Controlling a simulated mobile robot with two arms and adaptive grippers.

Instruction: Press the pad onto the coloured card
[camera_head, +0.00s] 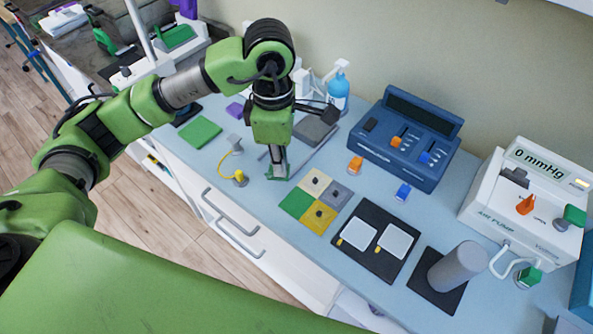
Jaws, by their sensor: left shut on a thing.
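The coloured card (333,189) lies flat on the light blue counter. My left gripper (278,165) points down just left of the card, low over the counter. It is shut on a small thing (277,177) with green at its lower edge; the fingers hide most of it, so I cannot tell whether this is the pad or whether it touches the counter. Two white pads with yellow tabs, a left one (358,234) and a right one (396,241), lie on a black mat (376,264). My right gripper is not in view.
A yellow cabled plug (240,178) lies left of my gripper. A blue console (402,150) stands behind the card, with orange (355,165) and blue (403,192) pieces before it. A grey cylinder (458,267) and white pump (525,205) stand right.

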